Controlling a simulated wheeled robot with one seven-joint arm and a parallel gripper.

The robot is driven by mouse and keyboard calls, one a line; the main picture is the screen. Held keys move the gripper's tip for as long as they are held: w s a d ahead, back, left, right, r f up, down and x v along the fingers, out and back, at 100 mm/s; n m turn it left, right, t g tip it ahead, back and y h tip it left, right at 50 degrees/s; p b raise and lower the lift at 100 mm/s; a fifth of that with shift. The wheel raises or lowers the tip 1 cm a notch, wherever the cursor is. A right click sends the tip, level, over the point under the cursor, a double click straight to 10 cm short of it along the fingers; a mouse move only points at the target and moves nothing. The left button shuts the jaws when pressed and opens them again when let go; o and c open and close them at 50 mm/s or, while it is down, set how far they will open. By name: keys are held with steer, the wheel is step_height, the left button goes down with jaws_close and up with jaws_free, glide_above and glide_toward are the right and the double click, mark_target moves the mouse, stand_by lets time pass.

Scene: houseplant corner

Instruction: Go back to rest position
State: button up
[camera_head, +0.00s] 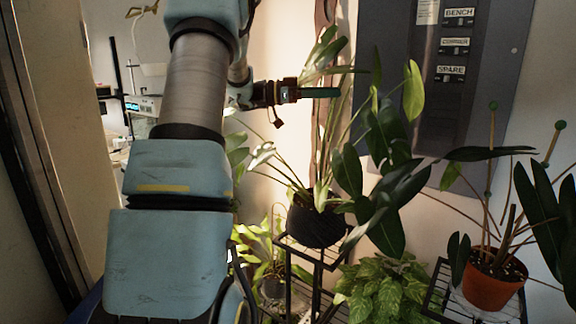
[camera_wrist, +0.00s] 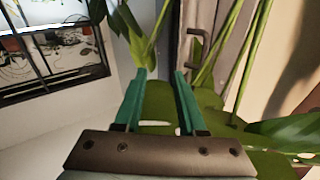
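My gripper (camera_head: 334,92) extends to the right at the upper middle of the head view, among the leaves of a tall plant (camera_head: 349,168) in a black pot (camera_head: 317,222). In the wrist view, my gripper (camera_wrist: 160,74) shows two teal fingers standing apart with nothing held between them. Green leaves (camera_wrist: 158,101) show through the gap and around the fingers. Whether any leaf touches the fingers cannot be told.
An orange pot (camera_head: 493,284) with a dark-leaved plant stands on a wire stand at the right. Bushy foliage (camera_head: 385,288) sits low in the middle. A grey panel (camera_head: 452,85) is on the wall behind. Stems (camera_wrist: 225,60) crowd the wrist view's right side.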

steer(key=w+a+f+n+t+y, duration=0.2)
steer(key=w+n+t+y, duration=0.3)
steer(key=w+n+t, duration=0.5)
steer(key=s+a+f+n+t+y, duration=0.2)
steer(key=s+a+f+n+y, duration=0.4)
steer(key=s+a+f+y, duration=0.45)
steer(key=s+a+f+n+g+y, duration=0.1)
steer(key=s+a+f+g, duration=0.1)
steer(key=s+f+g, duration=0.2)
steer(key=s+a+f+n+g+y, duration=0.1)
steer(key=s+f+g, duration=0.3)
steer(key=s+f, duration=0.6)
steer(key=s+a+n, duration=0.1)
steer(key=s, duration=0.9)
steer(key=shift+a+g+y, duration=0.25)
steer(key=shift+g+y, duration=0.1)
steer(key=shift+g, duration=0.05)
